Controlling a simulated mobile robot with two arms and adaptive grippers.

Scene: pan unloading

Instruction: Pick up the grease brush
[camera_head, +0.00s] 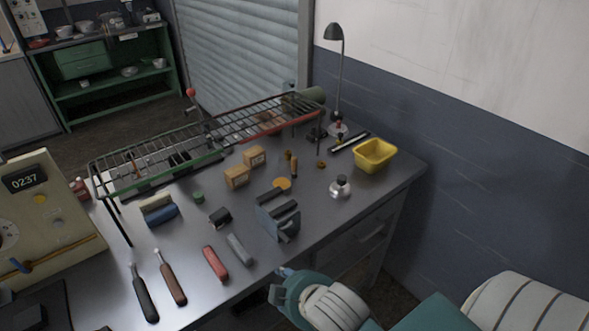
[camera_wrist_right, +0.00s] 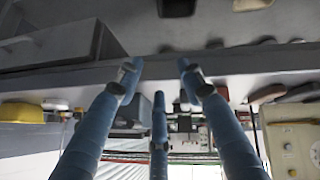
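I cannot tell for sure which item is the grease brush. Two long-handled tools lie near the table's front edge in the head view: one with a black handle (camera_head: 145,299) and one with a brown handle (camera_head: 172,283). A small wooden-handled item (camera_head: 294,167) stands farther back. My right gripper (camera_head: 281,283) is at the front edge of the table, right of these tools and apart from them. In the right wrist view its blue fingers (camera_wrist_right: 158,72) are spread, with nothing between them. My left gripper is not in view.
The metal table (camera_head: 200,225) also holds a red block (camera_head: 215,263), a grey block (camera_head: 240,249), a dark vise-like block (camera_head: 279,220), small cartons (camera_head: 237,178) and a yellow bin (camera_head: 375,154). A wire rack (camera_head: 215,128) spans the back. A beige machine (camera_head: 50,215) stands left.

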